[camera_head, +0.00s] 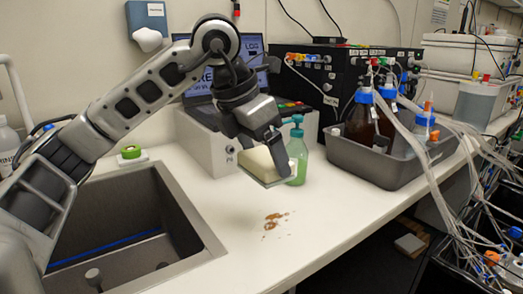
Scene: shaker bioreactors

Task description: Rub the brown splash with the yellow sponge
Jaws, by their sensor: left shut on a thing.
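My left gripper (270,152) reaches in from the left and points down. It is shut on the yellow sponge (257,164), a pale yellow block, held above the white counter. The brown splash (273,220) is a few small brown spots and smears on the counter, lower in the picture than the sponge and apart from it. My right gripper does not show.
A green bottle (297,158) stands right behind the sponge. A grey tray (398,170) with brown bottles and tubing is at the right. A sink (185,205) lies at the left. The counter (320,215) around the splash is clear up to its front edge.

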